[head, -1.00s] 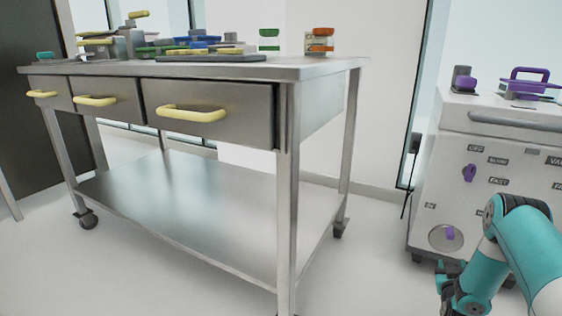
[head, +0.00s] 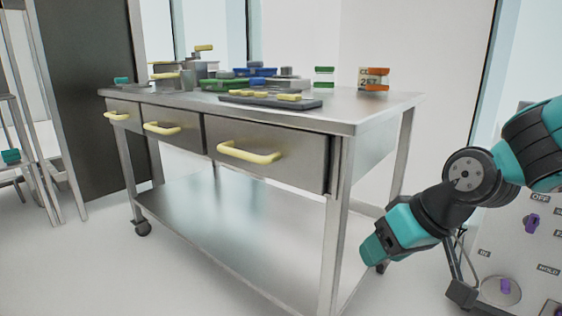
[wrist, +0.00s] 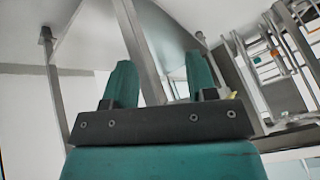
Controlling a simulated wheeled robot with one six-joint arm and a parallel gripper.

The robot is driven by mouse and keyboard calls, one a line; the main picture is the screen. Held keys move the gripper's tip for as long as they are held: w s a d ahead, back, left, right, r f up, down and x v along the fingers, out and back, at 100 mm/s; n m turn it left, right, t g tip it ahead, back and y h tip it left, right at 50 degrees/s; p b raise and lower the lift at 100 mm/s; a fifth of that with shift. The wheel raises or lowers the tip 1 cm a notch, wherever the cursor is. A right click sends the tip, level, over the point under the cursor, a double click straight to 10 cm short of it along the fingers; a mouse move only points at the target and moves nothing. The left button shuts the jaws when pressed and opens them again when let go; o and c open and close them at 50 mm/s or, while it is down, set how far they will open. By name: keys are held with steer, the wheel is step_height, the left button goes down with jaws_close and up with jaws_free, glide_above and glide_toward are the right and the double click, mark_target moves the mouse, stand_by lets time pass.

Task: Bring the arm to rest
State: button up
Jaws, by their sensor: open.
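My arm (head: 466,185) reaches in from the right edge in the head view. It is teal and black, bent at its joints, with its teal lower end (head: 385,245) angled down and left in front of the steel table's right legs. In the wrist view my gripper (wrist: 161,78) shows two teal fingers standing well apart on a dark bar. It is open, with nothing between the fingers but background. A steel leg shows beyond them.
A steel table (head: 390,104) with yellow-handled drawers and a lower shelf stands left of my arm. Bins and boxes sit on top. A pale machine (head: 525,255) with purple knobs is behind my arm at right. Open floor lies in front at left.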

steer(key=s+a+r+n+g+p, duration=0.1)
steer(key=s+r+g, duration=0.1)
steer(key=s, duration=0.6)
steer(key=s+a+r+n+g, duration=0.1)
steer(key=s+r+n+g, duration=0.1)
steer(key=s, duration=0.6)
step_height(320, 180, up, 38)
steer(key=p, duration=3.8)
steer(key=shift+s+h, duration=0.25)
steer(key=shift+h, duration=0.15)
steer(key=shift+d, duration=0.1)
steer(key=shift+c, duration=0.4)
